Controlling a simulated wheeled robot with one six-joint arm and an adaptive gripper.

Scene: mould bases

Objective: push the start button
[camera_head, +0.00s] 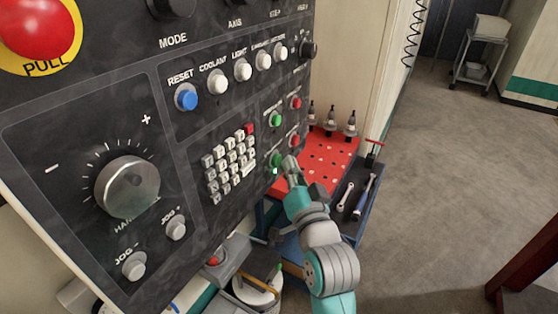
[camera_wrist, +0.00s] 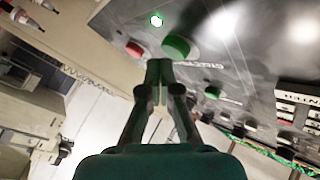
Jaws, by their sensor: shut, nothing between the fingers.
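The control panel (camera_head: 120,130) carries two green buttons and two red ones near its right edge. The lower green button (camera_head: 276,159) is close to the tip of my gripper (camera_head: 289,164). In the wrist view, my gripper (camera_wrist: 160,66) is shut and empty, its fingertips just short of a large green button (camera_wrist: 176,46) in the picture. A label beside that button is too blurred to read surely. A red button (camera_wrist: 135,49) is to its left, and another green button (camera_wrist: 212,92) is to the right. I cannot tell whether the fingertips touch the panel.
A small lit lamp (camera_wrist: 156,20) shows beyond the green button. A keypad (camera_head: 230,166) and a row of knobs are left of the buttons. A red perforated tray (camera_head: 328,160) with tool holders stands behind my arm.

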